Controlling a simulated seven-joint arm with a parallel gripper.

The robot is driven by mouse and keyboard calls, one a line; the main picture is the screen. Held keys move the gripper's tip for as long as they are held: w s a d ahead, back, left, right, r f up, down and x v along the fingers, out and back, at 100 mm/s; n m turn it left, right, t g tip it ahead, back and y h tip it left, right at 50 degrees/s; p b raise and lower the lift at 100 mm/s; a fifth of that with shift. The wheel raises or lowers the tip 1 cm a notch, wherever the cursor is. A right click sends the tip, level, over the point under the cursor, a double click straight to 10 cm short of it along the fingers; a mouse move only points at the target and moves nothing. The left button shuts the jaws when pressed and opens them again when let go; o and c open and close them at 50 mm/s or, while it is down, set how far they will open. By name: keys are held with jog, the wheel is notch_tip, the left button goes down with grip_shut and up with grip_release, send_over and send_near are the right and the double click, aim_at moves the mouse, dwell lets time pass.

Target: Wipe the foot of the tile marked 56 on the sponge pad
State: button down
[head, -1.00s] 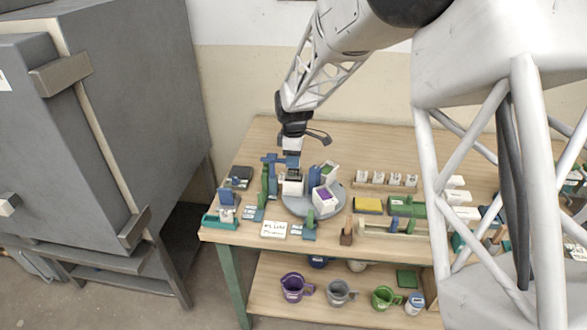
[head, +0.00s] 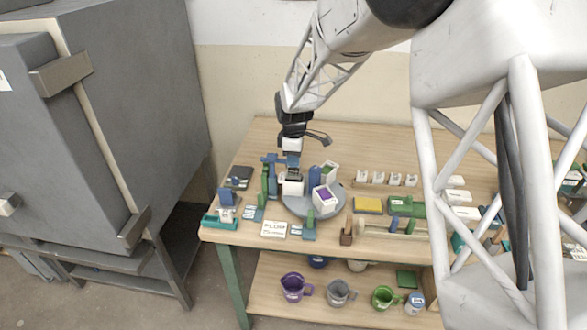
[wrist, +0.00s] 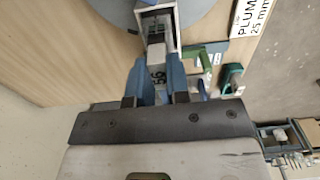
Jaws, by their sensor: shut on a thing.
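My gripper (wrist: 156,97) is shut on a narrow pale tile (wrist: 156,58) marked 56, held between its blue fingers in the wrist view. The tile's far end lies over or inside the opening of a white square bucket (wrist: 176,33) with a dark inside; I cannot tell how deep, and its foot is hidden. In the head view my gripper (head: 292,161) is right above this bucket (head: 293,187), which stands on a grey round turntable (head: 298,208). The yellow sponge pad (head: 368,205) lies on the table to the right of the turntable.
Buckets with purple (head: 325,198) and green (head: 329,172) tops stand on the turntable's right side. A green block (head: 406,206) sits right of the pad, and a row of white-labelled pieces (head: 387,179) behind it. A PLUM sign (head: 274,229) lies at the front edge.

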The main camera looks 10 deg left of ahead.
jog(key=shift+r, duration=3.55)
jog(key=shift+d, duration=0.15)
jog(key=shift+d+m, duration=0.3)
jog(key=shift+d, duration=0.2)
jog(key=s+d+f, duration=0.1)
jog(key=d+f, duration=0.3)
jog(key=d, duration=0.8)
jog(key=s+d+f, duration=0.1)
jog(key=d+f, duration=0.4)
jog(key=d, duration=0.8)
jog(key=shift+d, duration=0.3)
jog(key=shift+f, duration=0.3)
jog(key=shift+f, duration=2.05)
jog(key=shift+f, duration=0.8)
